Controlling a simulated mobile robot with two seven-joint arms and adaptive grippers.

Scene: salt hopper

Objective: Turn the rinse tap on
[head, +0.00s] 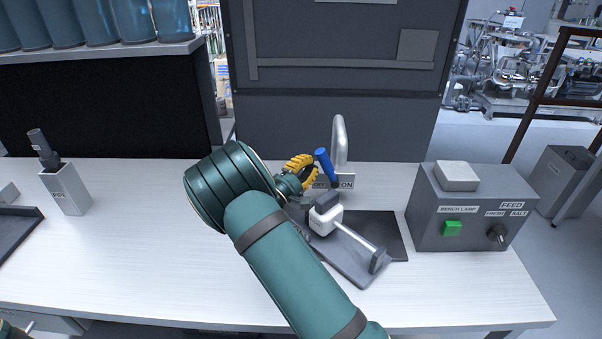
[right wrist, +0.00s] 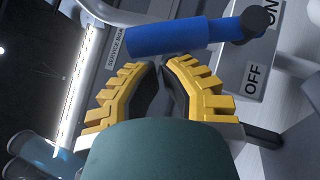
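The rinse tap has a pale grey curved spout (head: 340,140) at the back of the bench. Its blue lever (head: 324,166) tilts up and left in the head view. It also shows in the right wrist view as a blue handle (right wrist: 180,36) on a dark pivot. The tap's plate (right wrist: 237,60) reads OFF and ON. My right gripper (head: 309,172) is just left of the lever. In the right wrist view, its yellow fingers (right wrist: 160,66) are together at the tips, with the lever just beyond them, not between them. Contact is unclear. My left gripper is out of view.
A dark tray (head: 392,232) with a white-and-grey device (head: 326,215) lies in front of the tap. A grey control box (head: 470,222) with a green switch stands at right.

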